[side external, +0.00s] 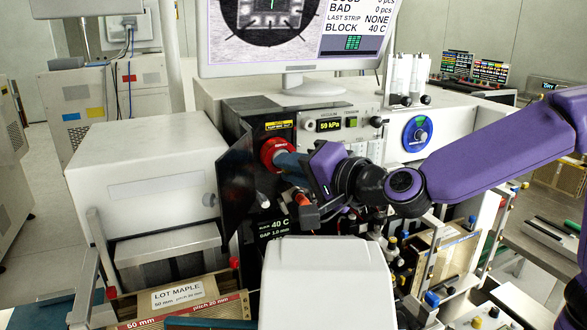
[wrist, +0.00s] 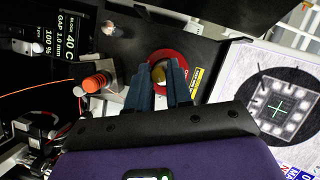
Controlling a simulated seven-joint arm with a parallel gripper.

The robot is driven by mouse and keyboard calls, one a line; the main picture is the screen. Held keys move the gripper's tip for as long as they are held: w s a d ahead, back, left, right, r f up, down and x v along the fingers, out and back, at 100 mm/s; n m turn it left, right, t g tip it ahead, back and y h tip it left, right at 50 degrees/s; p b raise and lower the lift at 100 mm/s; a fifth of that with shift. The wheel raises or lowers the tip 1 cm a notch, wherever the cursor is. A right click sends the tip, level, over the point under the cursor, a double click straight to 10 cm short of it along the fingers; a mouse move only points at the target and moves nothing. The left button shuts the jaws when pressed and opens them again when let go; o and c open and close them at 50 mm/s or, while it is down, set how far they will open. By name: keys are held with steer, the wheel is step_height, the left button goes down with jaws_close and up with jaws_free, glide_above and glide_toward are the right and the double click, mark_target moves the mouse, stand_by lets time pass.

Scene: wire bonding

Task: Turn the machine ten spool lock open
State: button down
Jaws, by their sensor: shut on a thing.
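The spool lock is a red round part (side external: 275,152) on the dark front panel of the machine, left of the vacuum gauge. In the wrist view it shows as a red ring (wrist: 186,61) with a brass-coloured centre (wrist: 158,73). My gripper (side external: 284,163) reaches it from the right, and its blue fingers touch or nearly touch the red part in the side view. In the wrist view my gripper (wrist: 160,82) has its two fingers on either side of the brass-coloured centre. The gripped part is mostly hidden between the fingers.
An open black door (side external: 236,178) stands just left of the spool. A red-tipped knob (side external: 306,197) sits below my gripper; its orange cap shows in the wrist view (wrist: 97,81). A white housing (side external: 328,285) fills the front. The gauge panel (side external: 340,126) reads 59 kPa.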

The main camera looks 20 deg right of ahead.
steer(key=n+h, duration=0.2)
steer(key=n, duration=0.1)
steer(key=n+g+h, duration=0.1)
steer(key=n+h, duration=0.1)
steer(key=n, duration=0.2)
steer(key=shift+a+g, duration=0.2)
steer(key=shift+g, duration=0.1)
steer(key=shift+n+h, duration=0.3)
stand_by(0.5)
steer(key=c, duration=1.1)
jaws_free()
steer(key=shift+r, duration=0.1)
